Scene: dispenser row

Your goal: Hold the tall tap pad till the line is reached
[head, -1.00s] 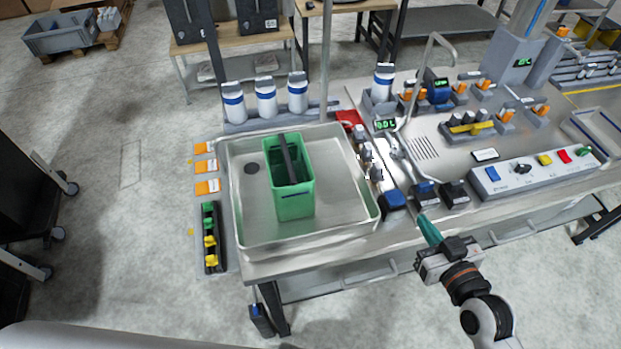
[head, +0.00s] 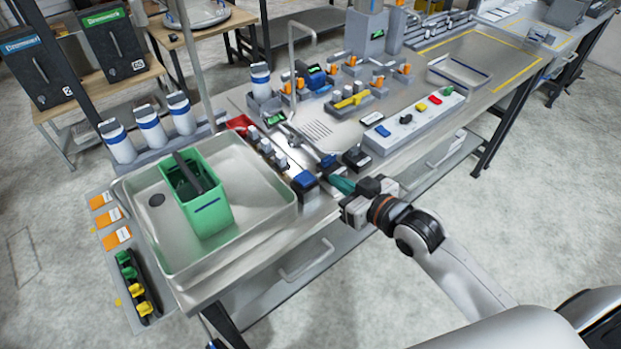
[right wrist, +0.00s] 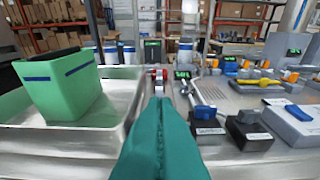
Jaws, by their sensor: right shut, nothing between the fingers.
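My right gripper (head: 334,182) has its teal fingers shut and empty. It is at the counter's front edge, just in front of a small black pad unit with a blue top (head: 328,163). In the right wrist view the closed fingers (right wrist: 165,125) point forward, left of that blue-topped unit (right wrist: 205,116). A similar black unit (head: 356,157) stands to its right. Labels are too small to read, so I cannot tell which pad is the tall tap's. The tall bent tap (head: 291,50) rises behind. A green container (head: 208,215) with a blue line stands in the sink tray. My left gripper is out of view.
The sink tray (head: 262,233) is left of my gripper, with a larger blue-topped block (head: 304,183) at its right corner. A green-lit display (head: 276,118) stands behind. A grey button panel (head: 408,122) is to the right. Free floor lies in front.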

